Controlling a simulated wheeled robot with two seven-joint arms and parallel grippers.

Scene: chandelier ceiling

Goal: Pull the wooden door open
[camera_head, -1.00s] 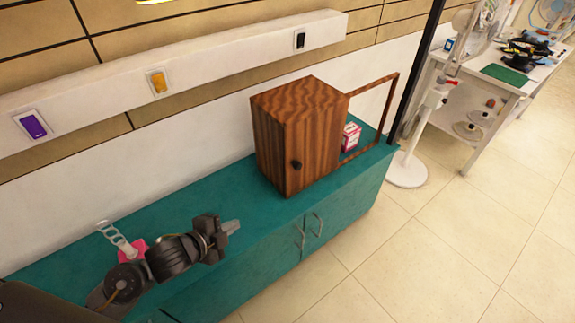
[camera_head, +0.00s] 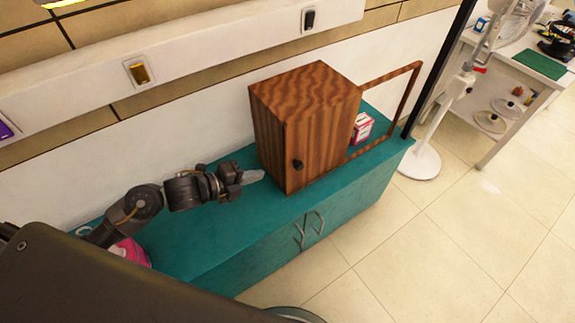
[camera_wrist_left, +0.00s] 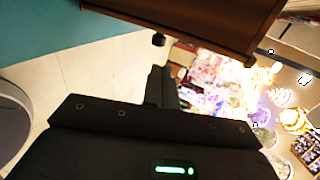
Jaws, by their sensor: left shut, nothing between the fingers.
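The wooden cabinet (camera_head: 268,125) stands on a teal counter (camera_head: 190,245), with striped dark grain. Its wooden door (camera_head: 325,135) is on the front and looks closed, with a small black knob (camera_head: 298,164) low near its left edge. My left gripper (camera_head: 256,176) is shut and empty, just left of the cabinet and apart from the knob. In the left wrist view the gripper (camera_wrist_left: 161,84) points toward the cabinet's wooden edge (camera_wrist_left: 200,25), and the dark knob (camera_wrist_left: 158,40) shows just beyond the fingers. My right gripper is not in view.
A wooden frame (camera_head: 419,75) extends right of the cabinet, with a red-and-white box (camera_head: 361,128) beside it. A pink object (camera_head: 130,252) lies near my left arm. A white fan stand (camera_head: 419,163) and a white table (camera_head: 510,95) are at right. Tiled floor in front is clear.

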